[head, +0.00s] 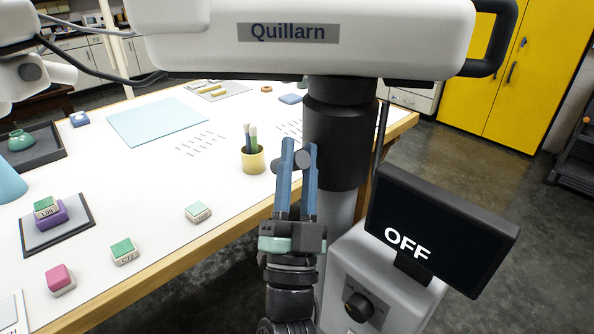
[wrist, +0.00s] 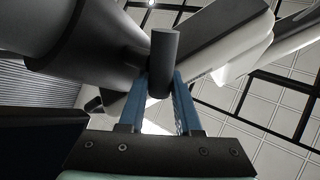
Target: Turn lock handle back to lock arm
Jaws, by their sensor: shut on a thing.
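The lock handle is a short dark grey cylinder (wrist: 164,60) in the wrist view, sticking out between the two blue fingers of my gripper (wrist: 163,88). In the head view my gripper (head: 301,150) points up, in front of the black column joint, and is shut on the handle, whose rounded end (head: 303,159) shows between the fingers. The lock arm (head: 336,145) is the dark jointed column of the white machine marked "Quillarn" (head: 200,45). How far the handle is turned cannot be told.
A screen reading OFF (head: 440,230) and a box with a black dial (head: 358,306) stand close on the right. A white table (head: 160,195) on the left holds a brush cup (head: 253,161), small blocks and trays. Open floor (head: 480,150) lies behind on the right.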

